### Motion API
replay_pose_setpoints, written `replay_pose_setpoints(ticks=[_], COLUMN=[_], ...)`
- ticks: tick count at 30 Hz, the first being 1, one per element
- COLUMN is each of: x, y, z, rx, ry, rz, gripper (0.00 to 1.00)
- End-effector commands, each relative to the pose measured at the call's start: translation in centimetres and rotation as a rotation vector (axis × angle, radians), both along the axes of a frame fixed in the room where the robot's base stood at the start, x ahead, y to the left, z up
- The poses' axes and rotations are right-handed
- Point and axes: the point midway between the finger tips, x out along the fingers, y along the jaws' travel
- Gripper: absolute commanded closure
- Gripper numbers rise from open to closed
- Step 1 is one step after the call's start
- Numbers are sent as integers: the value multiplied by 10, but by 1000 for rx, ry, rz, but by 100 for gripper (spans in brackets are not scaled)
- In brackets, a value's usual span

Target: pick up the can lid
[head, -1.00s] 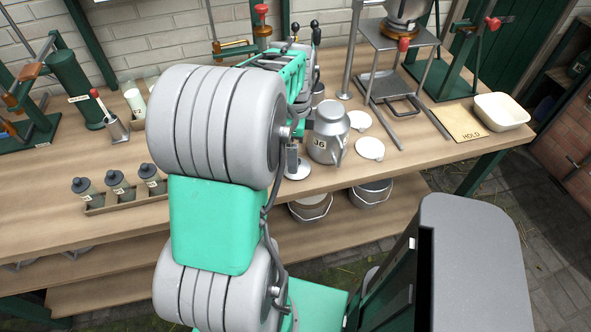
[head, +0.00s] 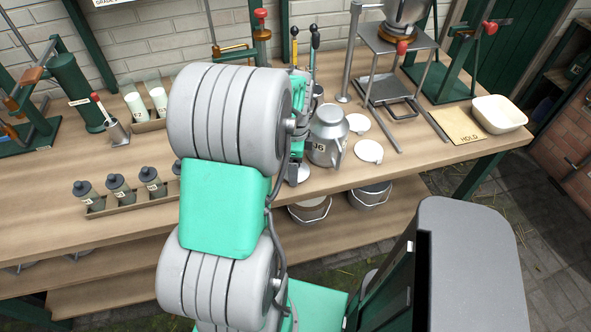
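Two pale round discs that look like can lids lie flat on the bench right of a grey metal can (head: 329,137). The nearer lid (head: 369,151) has a small raised spot, and the farther lid (head: 358,123) lies just behind it. My gripper (head: 297,150) is at the end of my green and grey arm, left of the can and apart from both lids. My arm hides most of it, so its fingers cannot be made out. Another pale disc (head: 301,173) shows partly below it.
A metal stand (head: 400,45) holds a vessel behind the lids. A HOLD board (head: 457,126) and a white tub (head: 500,113) are at the right. Grey bottles in a tray (head: 125,200) stand at the left.

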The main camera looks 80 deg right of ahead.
Motion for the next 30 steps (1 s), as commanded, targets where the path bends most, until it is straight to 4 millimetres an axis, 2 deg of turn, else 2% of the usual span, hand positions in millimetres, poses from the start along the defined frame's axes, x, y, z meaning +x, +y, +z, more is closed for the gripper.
replay_pose_setpoints(ticks=[1, 11, 20, 26, 30], x=[0, 0, 0, 0, -5], y=[0, 0, -1, -1, 25], z=[0, 0, 4, 30, 64], rx=[0, 0, -1, -5, -9], ry=[0, 0, 0, 0, 0], rz=[0, 0, 0, 0, 0], gripper=[39, 66, 66, 66, 66])
